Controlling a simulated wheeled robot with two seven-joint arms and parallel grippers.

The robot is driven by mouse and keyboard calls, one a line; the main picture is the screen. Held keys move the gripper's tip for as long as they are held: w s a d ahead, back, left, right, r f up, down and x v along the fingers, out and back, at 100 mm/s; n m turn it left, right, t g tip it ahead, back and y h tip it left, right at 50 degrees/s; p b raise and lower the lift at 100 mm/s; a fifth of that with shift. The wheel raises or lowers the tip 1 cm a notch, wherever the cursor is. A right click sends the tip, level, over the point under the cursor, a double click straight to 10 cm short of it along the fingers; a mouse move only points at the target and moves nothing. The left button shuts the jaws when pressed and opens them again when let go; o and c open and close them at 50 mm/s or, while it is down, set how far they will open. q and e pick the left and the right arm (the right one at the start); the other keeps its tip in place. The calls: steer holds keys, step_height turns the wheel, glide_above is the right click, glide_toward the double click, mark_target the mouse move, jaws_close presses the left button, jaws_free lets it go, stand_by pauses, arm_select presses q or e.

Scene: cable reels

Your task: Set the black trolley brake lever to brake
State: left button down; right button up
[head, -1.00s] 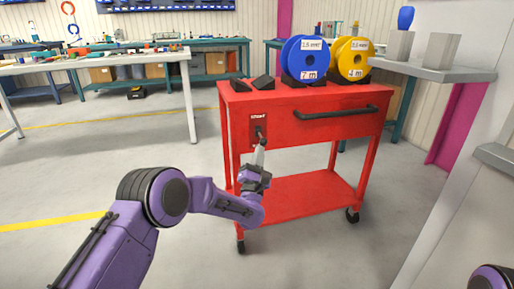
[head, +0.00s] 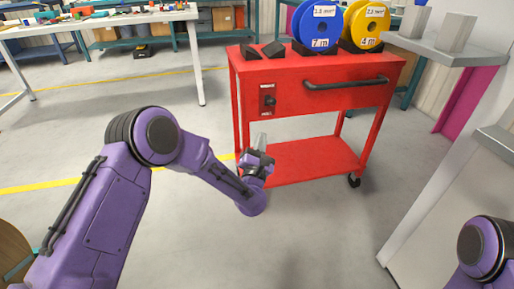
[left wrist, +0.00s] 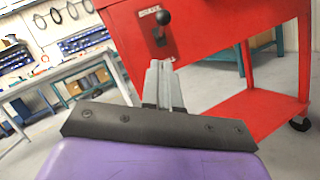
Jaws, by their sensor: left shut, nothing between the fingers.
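The black brake lever (head: 269,101) sits on a small plate on the left of the red trolley's (head: 310,72) front, with a pale label above and one below. In the left wrist view, the lever's round black knob (left wrist: 163,18) stands at the upper end of its stem, beside the upper label (left wrist: 150,10). The label text is too small to read surely. My left gripper (head: 261,140) is shut and empty, below the lever and apart from it. Its pale fingertips also show in the left wrist view (left wrist: 160,66), pointing up below the plate. My right gripper is out of view.
A blue reel (head: 317,25) and a yellow reel (head: 366,24) stand on the trolley top with black wedges (head: 262,51). A black handle (head: 345,84) juts from the trolley front. A grey shelf (head: 445,50) stands at the right. The floor left of the trolley is clear.

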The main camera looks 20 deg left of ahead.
arm_select(q)
steer(key=s, duration=0.2)
steer(key=s+d, duration=0.1)
steer(key=s, duration=0.1)
steer(key=shift+s, duration=0.25)
